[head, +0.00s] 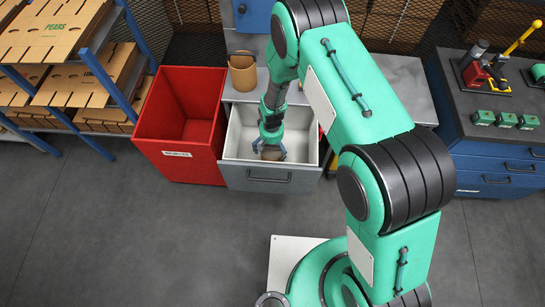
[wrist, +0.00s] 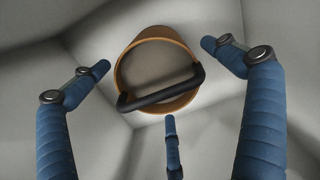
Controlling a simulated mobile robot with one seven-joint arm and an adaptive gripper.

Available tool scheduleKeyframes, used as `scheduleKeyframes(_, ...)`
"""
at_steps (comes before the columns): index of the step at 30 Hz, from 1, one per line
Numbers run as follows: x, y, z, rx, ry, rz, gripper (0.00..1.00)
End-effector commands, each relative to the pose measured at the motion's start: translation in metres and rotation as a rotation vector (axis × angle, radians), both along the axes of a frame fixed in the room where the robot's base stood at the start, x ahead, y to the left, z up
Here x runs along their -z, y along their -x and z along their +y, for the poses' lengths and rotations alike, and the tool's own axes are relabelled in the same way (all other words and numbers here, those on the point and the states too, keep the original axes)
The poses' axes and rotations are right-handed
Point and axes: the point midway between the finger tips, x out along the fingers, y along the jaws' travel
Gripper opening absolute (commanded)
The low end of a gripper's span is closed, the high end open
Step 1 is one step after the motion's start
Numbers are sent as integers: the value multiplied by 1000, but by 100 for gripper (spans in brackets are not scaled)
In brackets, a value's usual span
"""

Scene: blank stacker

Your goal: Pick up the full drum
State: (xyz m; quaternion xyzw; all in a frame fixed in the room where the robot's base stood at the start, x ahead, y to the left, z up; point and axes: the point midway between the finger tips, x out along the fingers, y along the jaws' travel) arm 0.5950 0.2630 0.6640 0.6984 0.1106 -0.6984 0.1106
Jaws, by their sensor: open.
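A tan drum with an orange-brown rim and a black bar handle (wrist: 160,72) sits in the open light-walled drawer (head: 310,140). In the head view only a little of this drum (head: 271,154) shows beneath my gripper. Its top looks filled with grey-brown, though I cannot tell whether that is contents or an empty inside. My gripper (wrist: 158,85) has its blue fingers spread open around the drum, with visible gaps between fingertips and rim. In the head view my gripper (head: 268,150) points down into the drawer. A second tan drum (head: 243,72) stands on the grey counter behind.
A red open bin (head: 180,135) stands directly left of the drawer. A blue shelf with flat cardboard pieces (head: 45,40) is at the far left. A blue cabinet with tools and small green boxes (head: 500,130) is at the right. The drawer walls surround my gripper closely.

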Motion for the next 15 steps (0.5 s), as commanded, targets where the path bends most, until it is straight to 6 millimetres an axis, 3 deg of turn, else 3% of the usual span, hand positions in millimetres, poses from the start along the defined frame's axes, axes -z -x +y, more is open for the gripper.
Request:
scheduleKeyframes(9, 2, 0, 0, 0, 0, 0, 100)
scheduleKeyframes(15, 19, 0, -1, 0, 1, 2, 100)
